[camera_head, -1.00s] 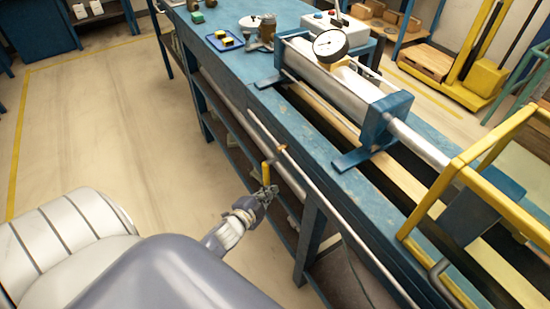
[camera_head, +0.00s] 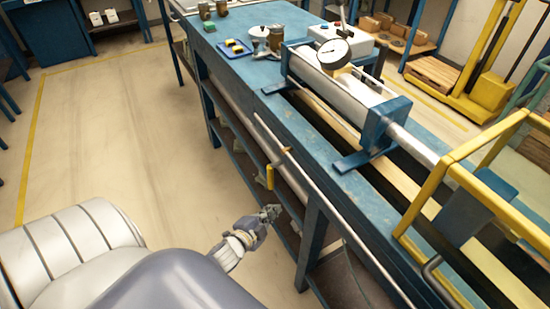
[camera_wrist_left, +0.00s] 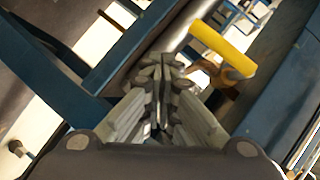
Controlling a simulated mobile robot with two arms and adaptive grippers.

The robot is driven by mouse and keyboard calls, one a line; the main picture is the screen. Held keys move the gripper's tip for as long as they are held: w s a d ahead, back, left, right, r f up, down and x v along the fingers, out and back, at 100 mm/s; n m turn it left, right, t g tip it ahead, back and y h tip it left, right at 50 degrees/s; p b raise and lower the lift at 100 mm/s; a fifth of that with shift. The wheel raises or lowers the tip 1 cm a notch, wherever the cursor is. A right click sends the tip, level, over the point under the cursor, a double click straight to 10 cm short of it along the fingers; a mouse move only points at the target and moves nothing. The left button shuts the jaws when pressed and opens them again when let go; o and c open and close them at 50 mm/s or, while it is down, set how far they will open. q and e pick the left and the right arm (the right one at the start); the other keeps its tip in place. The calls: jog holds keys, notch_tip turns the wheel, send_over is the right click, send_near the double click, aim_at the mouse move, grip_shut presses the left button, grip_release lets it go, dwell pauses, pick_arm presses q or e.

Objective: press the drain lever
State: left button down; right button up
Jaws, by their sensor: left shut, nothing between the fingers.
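The drain lever is a yellow handle (camera_head: 270,176) hanging from a brass valve (camera_head: 284,153) on the pipe along the bench's near side. The yellow handle also shows in the left wrist view (camera_wrist_left: 222,48), to the right of and beyond the fingertips, running at a slant, with the brass fitting (camera_wrist_left: 213,78) beside it. My left gripper (camera_head: 271,212) is shut and empty, a little below the handle's lower end in the head view. Its closed fingertips (camera_wrist_left: 165,62) appear apart from the handle. My right gripper is not in view.
The blue bench (camera_head: 345,185) carries a metal cylinder with a gauge (camera_head: 333,50). A long pipe (camera_head: 320,195) runs along its side, above a lower shelf and legs close to my left gripper. A yellow frame (camera_head: 430,205) stands at right. The floor at left is clear.

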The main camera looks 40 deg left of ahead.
pick_arm(q)
jog(key=s+d, duration=0.1)
jog(key=s, duration=0.5)
jog(key=shift+s+d, duration=0.2)
jog(key=shift+s, duration=0.1)
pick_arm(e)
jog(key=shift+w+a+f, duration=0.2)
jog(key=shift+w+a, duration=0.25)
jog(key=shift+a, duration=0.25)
pick_arm(q)
jog(key=shift+r, duration=0.1)
jog(key=s+d+f+n+g+h+p, duration=0.1)
jog(key=s+d+f+n+g, duration=0.4)
jog(key=f, duration=0.6)
jog(key=s+d+f+g+p, duration=0.1)
jog(key=s+d+f+g, duration=0.1)
jog(key=s+f, duration=0.7)
jog(key=s+d+f+n+g, duration=0.1)
jog(key=s+f+g, duration=0.2)
jog(key=s, duration=0.6)
jog(key=s+d+f+n+g+p, duration=0.1)
jog(key=s+f+n+g, duration=0.1)
jog(key=s+f, duration=0.5)
jog(key=shift+s+d+g, duration=0.35)
jog(key=shift+s+g, duration=0.25)
jog(key=shift+s, duration=0.25)
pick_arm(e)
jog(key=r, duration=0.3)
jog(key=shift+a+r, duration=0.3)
